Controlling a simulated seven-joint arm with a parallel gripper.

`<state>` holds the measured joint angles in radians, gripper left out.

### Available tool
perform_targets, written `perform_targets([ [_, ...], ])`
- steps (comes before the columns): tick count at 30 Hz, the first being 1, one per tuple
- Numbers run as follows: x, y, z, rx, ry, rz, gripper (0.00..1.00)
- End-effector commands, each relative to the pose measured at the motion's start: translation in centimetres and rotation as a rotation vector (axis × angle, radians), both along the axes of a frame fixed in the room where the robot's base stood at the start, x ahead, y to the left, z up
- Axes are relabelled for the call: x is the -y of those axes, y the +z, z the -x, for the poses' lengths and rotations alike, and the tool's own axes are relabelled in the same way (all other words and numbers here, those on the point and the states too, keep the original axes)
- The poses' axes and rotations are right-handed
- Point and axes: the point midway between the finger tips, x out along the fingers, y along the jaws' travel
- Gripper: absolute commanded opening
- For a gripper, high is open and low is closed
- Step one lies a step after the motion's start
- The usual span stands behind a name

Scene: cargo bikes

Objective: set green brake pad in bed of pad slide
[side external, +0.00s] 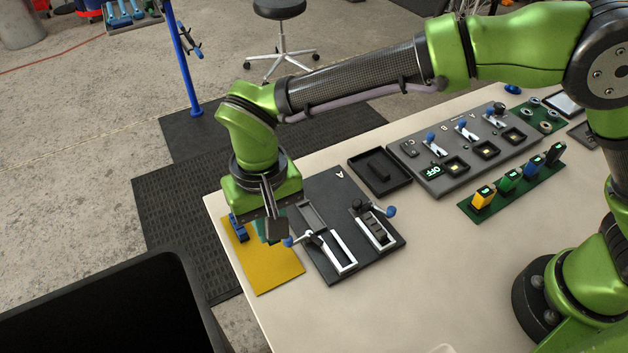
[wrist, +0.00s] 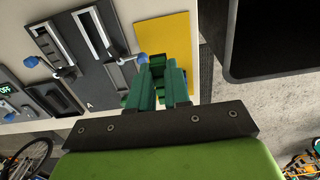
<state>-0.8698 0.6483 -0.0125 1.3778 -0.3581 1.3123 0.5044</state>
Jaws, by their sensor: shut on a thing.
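My gripper (side external: 270,230) is low over the edge between the yellow mat (side external: 272,272) and the dark plate marked A. In the wrist view my gripper (wrist: 158,82) is shut on the green brake pad (wrist: 157,62); the fingers cover much of it. A bit of green shows beside a finger in the side view. The plate carries two pad slides. The left pad slide (side external: 343,262) has a white-edged channel and a blue-knobbed lever near my gripper. The right pad slide (side external: 388,240) has dark blocks in it and a blue-knobbed lever.
A blue piece (side external: 238,228) is on the yellow mat, left of my gripper. A black tray (side external: 380,187) and a grey panel (side external: 438,183) with switches lie behind the plate. A green strip (side external: 510,202) holds several coloured blocks. The front tabletop is clear.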

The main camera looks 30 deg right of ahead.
Motion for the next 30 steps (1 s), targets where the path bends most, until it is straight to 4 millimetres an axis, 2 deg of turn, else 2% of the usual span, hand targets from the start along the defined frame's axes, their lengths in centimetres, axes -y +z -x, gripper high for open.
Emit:
perform_targets([
  [2, 1.8, 0.5, -1.3, -0.003, -0.040, 0.003, 0.00],
  [6, 6.0, -0.3, -3.1, -0.012, -0.073, 0.009, 0.00],
  [9, 8.5, -1.2, -3.8, -0.014, -0.066, 0.009, 0.00],
  [12, 10.2, -2.1, -3.9, -0.013, -0.037, 0.008, 0.00],
  [17, 10.4, -3.1, -3.9, -0.002, 0.016, 0.003, 0.00],
  [30, 10.3, -6.3, -3.9, -0.002, 0.016, 0.003, 0.00],
])
